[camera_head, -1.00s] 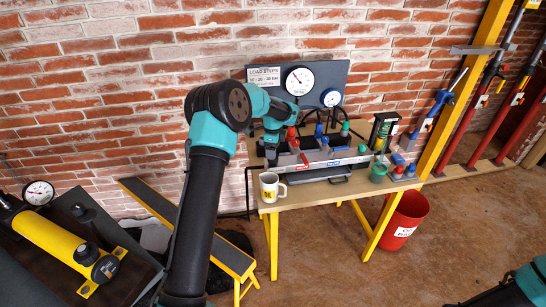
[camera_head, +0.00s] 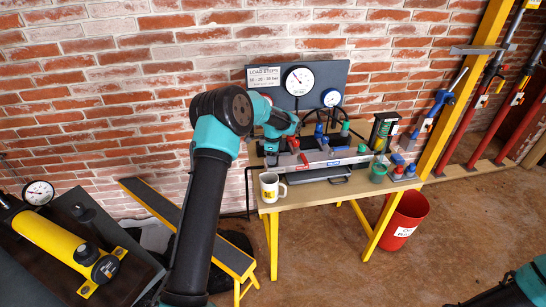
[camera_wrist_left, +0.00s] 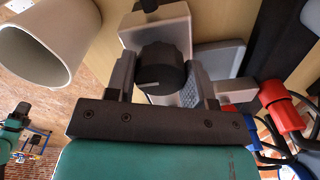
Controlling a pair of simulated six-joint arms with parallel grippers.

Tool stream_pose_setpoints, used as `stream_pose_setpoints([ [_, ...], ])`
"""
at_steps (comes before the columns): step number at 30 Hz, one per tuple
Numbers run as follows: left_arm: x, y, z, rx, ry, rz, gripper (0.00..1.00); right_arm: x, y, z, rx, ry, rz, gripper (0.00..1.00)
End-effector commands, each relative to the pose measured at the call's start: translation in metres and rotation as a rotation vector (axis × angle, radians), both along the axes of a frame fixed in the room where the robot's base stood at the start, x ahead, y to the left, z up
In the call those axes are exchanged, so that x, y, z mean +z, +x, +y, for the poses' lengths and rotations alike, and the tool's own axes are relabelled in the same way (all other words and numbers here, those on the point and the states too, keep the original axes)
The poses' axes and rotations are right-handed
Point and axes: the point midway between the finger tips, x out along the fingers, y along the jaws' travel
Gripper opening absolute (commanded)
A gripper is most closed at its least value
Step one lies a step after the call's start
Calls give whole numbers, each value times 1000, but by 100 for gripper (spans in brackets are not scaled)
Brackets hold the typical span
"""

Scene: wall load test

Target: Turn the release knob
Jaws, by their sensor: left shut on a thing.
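The release knob (camera_wrist_left: 162,68) is a round black knob with a pale line on its face, mounted on a grey block (camera_wrist_left: 160,28). It shows in the left wrist view between the fingers of my left gripper (camera_wrist_left: 160,76), which is shut on it. In the head view my left gripper (camera_head: 270,150) is at the left end of the grey unit (camera_head: 330,166) on the bench, and the knob is hidden there. The fingers of my right gripper are out of view; only part of that arm shows at the lower right.
A white mug (camera_head: 269,187) stands at the bench's (camera_head: 310,198) front left, close to my left gripper. A red fitting (camera_wrist_left: 283,105) and blue fittings with black hoses are beside the gripper. Gauges (camera_head: 299,81) are on the panel behind. A red bucket (camera_head: 404,222) stands on the floor.

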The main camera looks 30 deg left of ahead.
Motion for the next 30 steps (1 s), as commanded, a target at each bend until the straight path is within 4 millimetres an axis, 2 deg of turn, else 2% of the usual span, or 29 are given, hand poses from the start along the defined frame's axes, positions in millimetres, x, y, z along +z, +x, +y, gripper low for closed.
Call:
stream_pose_setpoints([
  [1, 0, 0, 0, 0, 0, 0, 36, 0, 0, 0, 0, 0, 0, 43],
  [5, 0, 0, 0, 0, 0, 0, 25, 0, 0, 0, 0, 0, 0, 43],
  [17, 0, 0, 0, 57, 0, 0, 25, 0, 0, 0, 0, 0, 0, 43],
  [30, 0, 0, 0, 356, 0, 0, 25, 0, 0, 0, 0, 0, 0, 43],
])
